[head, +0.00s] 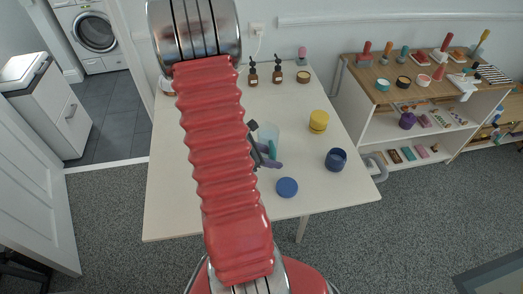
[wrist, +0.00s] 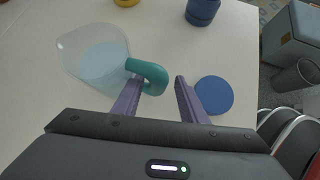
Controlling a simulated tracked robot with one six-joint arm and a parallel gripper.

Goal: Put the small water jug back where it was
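The small water jug (wrist: 95,60) is clear with a teal handle (wrist: 150,72) and stands on the pale table (head: 180,200). In the head view the jug (head: 270,138) is partly hidden behind my arm and gripper. My gripper (wrist: 158,80) is open, its two purple fingers apart. The teal handle shows between and just ahead of the fingertips, nearer the left finger. I cannot tell whether a finger touches it.
A flat blue disc (head: 287,187) lies right of my gripper. A dark blue jar (head: 336,160) and a yellow jar (head: 319,122) stand farther right. Brown bottles (head: 253,74) stand at the back. The table's front left is clear. A craft shelf (head: 400,125) stands to the right.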

